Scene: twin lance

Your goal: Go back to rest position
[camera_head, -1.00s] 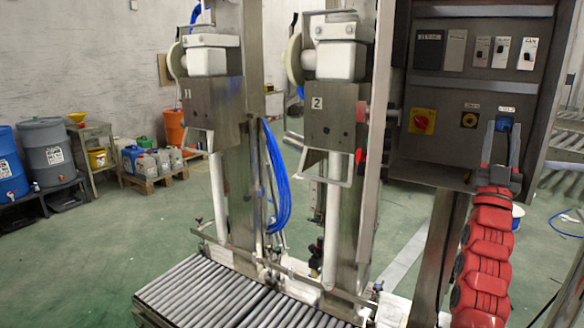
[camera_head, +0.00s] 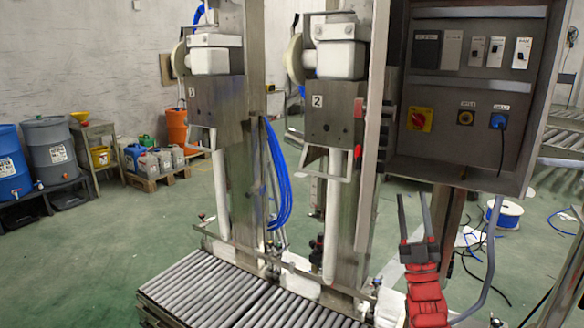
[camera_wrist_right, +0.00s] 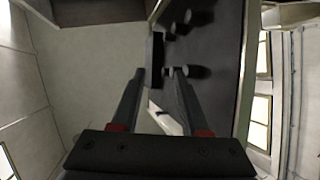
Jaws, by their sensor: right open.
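My right gripper (camera_head: 414,218) is in the lower right of the head view, at the end of my red arm, with its two dark fingers pointing up. It is open and empty, below the control panel (camera_head: 468,95) and apart from it. The right wrist view also shows the gripper (camera_wrist_right: 157,75) with its fingers spread, and the panel's dark face (camera_wrist_right: 205,50) beyond them. A blue plug (camera_head: 498,121) sits at the panel's lower right with a cable hanging from it. My left gripper does not show.
Two steel filling stations (camera_head: 215,95) and (camera_head: 333,110) stand left of my right arm, above a roller conveyor (camera_head: 215,290). A cable reel (camera_head: 505,214) lies on the floor at right. Barrels (camera_head: 50,150) stand at far left. The green floor between is clear.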

